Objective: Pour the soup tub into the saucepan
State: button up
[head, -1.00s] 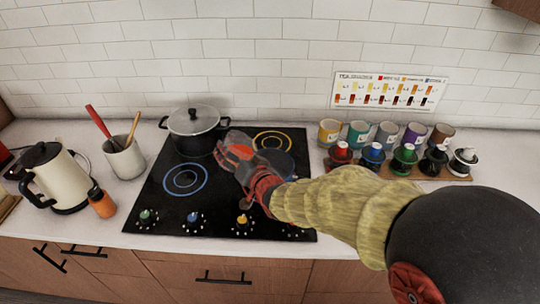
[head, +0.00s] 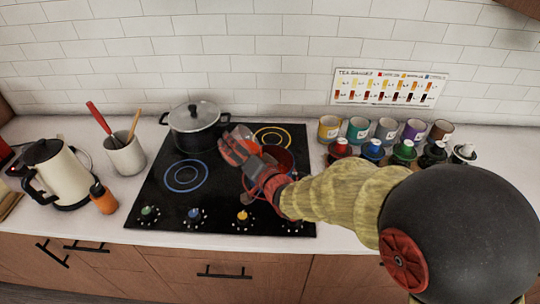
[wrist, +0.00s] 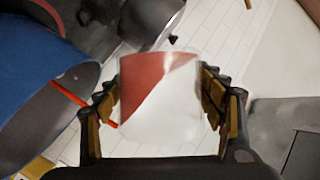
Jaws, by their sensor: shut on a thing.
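My gripper (head: 238,148) is shut on the soup tub (head: 241,133), over the hob. In the wrist view the clear tub (wrist: 158,95) sits between both fingers (wrist: 160,105). Red soup fills one side of it, with a slanted surface, so the tub is tilted. The saucepan (head: 284,156) is on the right front of the hob, beside and partly behind my gripper. Red shows inside its visible part. Whether soup is flowing is not clear. A large blue curved surface at the left of the wrist view may be the saucepan.
A lidded black pot (head: 194,128) stands at the back left of the hob (head: 165,215). A kettle (head: 60,175), an orange bottle (head: 103,199) and a utensil crock (head: 125,156) are left. Coloured mugs (head: 358,130) and small lidded pots (head: 372,153) line the right.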

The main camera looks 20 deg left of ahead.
aim_at(247, 142)
jog(key=shift+f+m, duration=0.1)
jog(key=shift+m, duration=0.2)
jog(key=shift+d+r+m+y, duration=0.15)
jog(key=shift+r+m+y, duration=0.4)
jog(key=shift+m, duration=0.15)
dwell(0.9)
jog(key=shift+w+d+f+m+t+y+b, duration=0.15)
jog(key=shift+d+f+m+t+y+b, duration=0.15)
jog(key=shift+m+t+b, duration=0.35)
dwell(0.6)
jog(key=shift+w+d+r+m+b, duration=0.15)
jog(key=shift+w+d+r+m, duration=0.1)
jog(key=shift+d+m, duration=0.2)
jog(key=shift+w+d+r+m+b, duration=0.15)
jog(key=shift+w+d+r+m, duration=0.1)
jog(key=shift+d+m, duration=0.15)
dwell(0.4)
jog(key=shift+w+d+r+m+t+y+b, duration=0.1)
jog(key=shift+d+r+m+t+y+b, duration=0.15)
jog(key=shift+m+y+b, duration=0.35)
dwell(0.3)
